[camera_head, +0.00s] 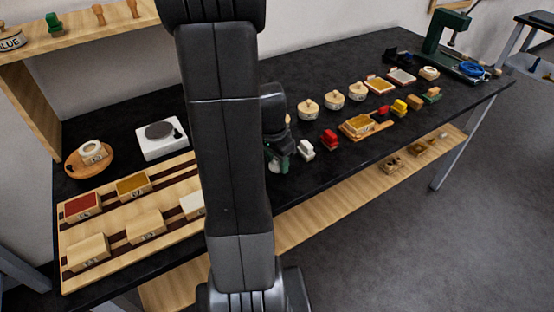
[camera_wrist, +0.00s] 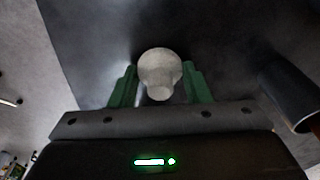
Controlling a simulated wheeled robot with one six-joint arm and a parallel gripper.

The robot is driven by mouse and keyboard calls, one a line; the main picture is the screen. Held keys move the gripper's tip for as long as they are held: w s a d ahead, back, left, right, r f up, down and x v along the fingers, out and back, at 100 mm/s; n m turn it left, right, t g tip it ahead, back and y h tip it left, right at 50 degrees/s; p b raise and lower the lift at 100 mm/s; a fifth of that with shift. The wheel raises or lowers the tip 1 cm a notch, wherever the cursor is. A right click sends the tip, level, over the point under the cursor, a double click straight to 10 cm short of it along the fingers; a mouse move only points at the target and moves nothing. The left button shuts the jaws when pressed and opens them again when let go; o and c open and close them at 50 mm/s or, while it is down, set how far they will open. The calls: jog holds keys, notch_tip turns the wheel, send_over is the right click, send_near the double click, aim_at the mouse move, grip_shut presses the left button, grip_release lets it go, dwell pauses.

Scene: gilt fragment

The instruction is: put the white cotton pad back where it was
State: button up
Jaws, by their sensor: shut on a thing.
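My gripper (camera_wrist: 160,88) is shut on a pale, greyish-white round piece with a wide rounded top and a narrower end, taken to be the white cotton pad (camera_wrist: 158,68). The piece sits between the two green fingers in the wrist view. In the head view my gripper (camera_head: 277,160) is low over the dark bench, left of a white block-shaped piece (camera_head: 306,150). My arm hides much of the gripper and the bench behind it, and the held piece hardly shows there. I cannot tell whether it touches the bench.
The bench's front edge is close.

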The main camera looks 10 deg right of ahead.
aim_at(273, 165)
jog(key=o, duration=1)
jog(key=shift+f, duration=0.1)
jog(key=shift+c, duration=0.2)
notch_tip(273, 165, up, 12)
jog(key=a, duration=0.1)
jog(key=shift+s+p, duration=0.4)
jog(key=shift+p, duration=0.05)
jog(key=shift+a, duration=0.1)
